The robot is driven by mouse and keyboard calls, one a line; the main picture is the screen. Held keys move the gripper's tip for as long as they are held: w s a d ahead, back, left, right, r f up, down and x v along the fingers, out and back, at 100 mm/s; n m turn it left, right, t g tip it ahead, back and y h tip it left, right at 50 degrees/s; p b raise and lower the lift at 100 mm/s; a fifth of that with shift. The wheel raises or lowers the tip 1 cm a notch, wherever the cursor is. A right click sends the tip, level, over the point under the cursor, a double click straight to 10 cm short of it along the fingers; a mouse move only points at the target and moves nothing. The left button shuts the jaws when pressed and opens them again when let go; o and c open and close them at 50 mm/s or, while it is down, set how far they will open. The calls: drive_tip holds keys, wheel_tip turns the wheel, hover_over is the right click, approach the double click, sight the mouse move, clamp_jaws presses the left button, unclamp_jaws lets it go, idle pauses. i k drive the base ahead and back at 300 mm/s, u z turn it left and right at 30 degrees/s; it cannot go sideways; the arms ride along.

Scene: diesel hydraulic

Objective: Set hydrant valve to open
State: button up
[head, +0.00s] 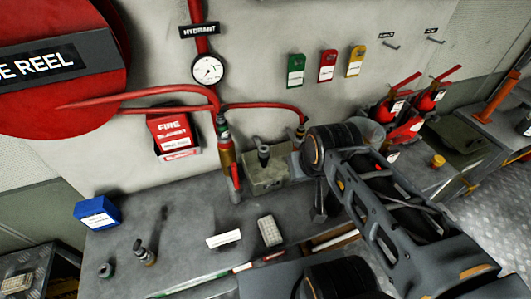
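The HYDRANT sign (198,30) is on the wall over a round white gauge (208,69) on a red pipe. Below them, a red hose meets an upright fitting, which I take as the hydrant valve (226,150), with a green-and-red upper part and a brass lower part. A red lever (235,183) points steeply down at its lower end. A dark part that looks like my gripper (319,203) hangs beside my arm, to the right of the valve and apart from it in the picture. Its fingers are too small and dark to read.
A grey bench (185,215) runs below the valve. A grey-green box (265,170) stands just right of the valve. A blue box (97,213), a white card (223,239) and a keypad-like block (270,231) lie on the bench. Red extinguishers (395,105) stand at right.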

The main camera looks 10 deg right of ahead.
sight(237, 188)
drive_tip(key=z, duration=1.65)
drive_tip(key=k, duration=1.15)
drive_tip(key=u, duration=2.2)
